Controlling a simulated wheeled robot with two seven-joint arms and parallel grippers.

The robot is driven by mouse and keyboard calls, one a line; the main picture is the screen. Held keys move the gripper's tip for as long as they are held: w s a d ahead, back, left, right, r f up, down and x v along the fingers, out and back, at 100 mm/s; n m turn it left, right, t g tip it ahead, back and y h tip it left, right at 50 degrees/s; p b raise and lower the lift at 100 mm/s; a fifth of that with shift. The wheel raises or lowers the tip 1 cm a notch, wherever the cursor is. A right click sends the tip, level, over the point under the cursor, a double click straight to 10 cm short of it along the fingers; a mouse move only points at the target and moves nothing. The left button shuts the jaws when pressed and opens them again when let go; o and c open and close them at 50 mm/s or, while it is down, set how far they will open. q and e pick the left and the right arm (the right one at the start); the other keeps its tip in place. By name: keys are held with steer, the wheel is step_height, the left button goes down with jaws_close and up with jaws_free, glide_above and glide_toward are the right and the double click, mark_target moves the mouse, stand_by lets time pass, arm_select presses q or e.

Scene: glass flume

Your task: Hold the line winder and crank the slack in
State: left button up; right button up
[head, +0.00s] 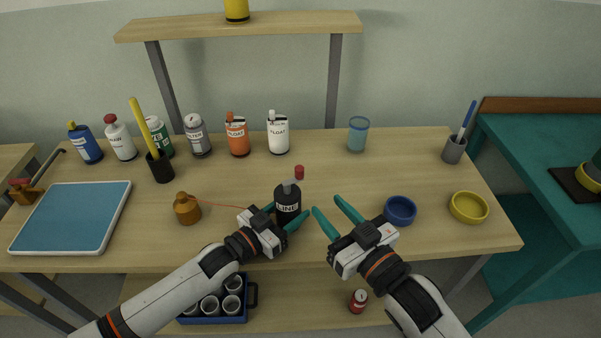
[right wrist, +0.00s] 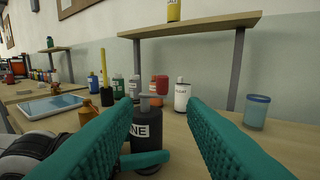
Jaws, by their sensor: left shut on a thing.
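The line winder (head: 288,200) is a black upright cylinder labelled LINE on the wooden table, with a grey crank (head: 290,184) on top and a red knob (head: 299,172) at the crank's far end. A red line runs from it to a brown-orange weight (head: 187,210) at the left. My left gripper (head: 286,216) is shut on the winder's body. My right gripper (head: 328,205) is open and empty, just right of the winder. In the right wrist view the winder (right wrist: 146,135) and red knob (right wrist: 160,85) show between the open right fingers, beyond them.
A blue bowl (head: 400,210) and a yellow bowl (head: 469,207) sit right of my right gripper. Several bottles, a blue cup (head: 358,134) and a pen holder (head: 454,149) stand along the back. A blue tray (head: 72,218) lies at the left. Table behind the winder is clear.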

mark_target(301, 175)
steer(key=x, duration=1.2)
jaws_close()
